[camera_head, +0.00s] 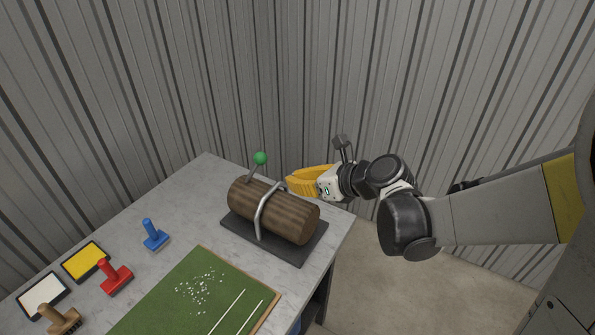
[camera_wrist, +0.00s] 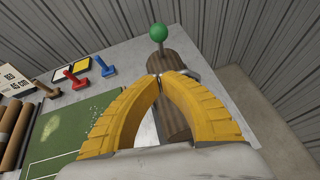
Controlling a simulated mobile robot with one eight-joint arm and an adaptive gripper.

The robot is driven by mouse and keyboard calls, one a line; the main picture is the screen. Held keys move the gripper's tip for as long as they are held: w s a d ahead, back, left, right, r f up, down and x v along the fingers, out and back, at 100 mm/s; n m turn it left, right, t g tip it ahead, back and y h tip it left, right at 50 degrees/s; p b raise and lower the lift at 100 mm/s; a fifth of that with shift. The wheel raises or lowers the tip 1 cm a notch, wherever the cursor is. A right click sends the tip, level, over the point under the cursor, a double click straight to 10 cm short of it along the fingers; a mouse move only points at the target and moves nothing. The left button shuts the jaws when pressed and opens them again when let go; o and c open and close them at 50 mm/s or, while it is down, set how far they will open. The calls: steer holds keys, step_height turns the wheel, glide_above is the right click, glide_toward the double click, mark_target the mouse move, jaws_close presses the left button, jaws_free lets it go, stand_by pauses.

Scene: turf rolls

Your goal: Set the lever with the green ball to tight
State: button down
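The green ball (camera_head: 260,158) sits on top of a short metal lever (camera_head: 250,174), at the far left end of a brown roll (camera_head: 272,209). The lever leans slightly in the head view. A metal strap (camera_head: 262,212) crosses over the roll, which lies on a dark base plate (camera_head: 298,248). My gripper (camera_head: 289,181) has yellow fingers and is beside the far side of the roll, to the right of the ball and apart from it. In the wrist view its fingertips (camera_wrist: 160,77) meet with nothing visible between them, and the green ball (camera_wrist: 158,33) stands beyond them.
On the grey table (camera_head: 200,190) are a blue stamp (camera_head: 154,236), a red stamp (camera_head: 114,277), a brown-handled tool (camera_head: 60,318), a yellow pad (camera_head: 86,261) and a white pad (camera_head: 43,294). A green turf board (camera_head: 170,305) lies in front. Corrugated walls stand behind.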

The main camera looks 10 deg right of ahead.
mark_target(253, 169)
steer(key=b+x, duration=0.1)
steer(key=x, duration=0.5)
steer(key=shift+s+f, duration=0.1)
steer(key=w+a, duration=0.1)
steer(key=w+a+r, duration=0.1)
steer(key=shift+w+a+r+b, duration=0.15)
steer(key=shift+w+r+b, duration=0.15)
steer(key=shift+w+b, duration=0.1)
steer(key=shift+r, duration=0.1)
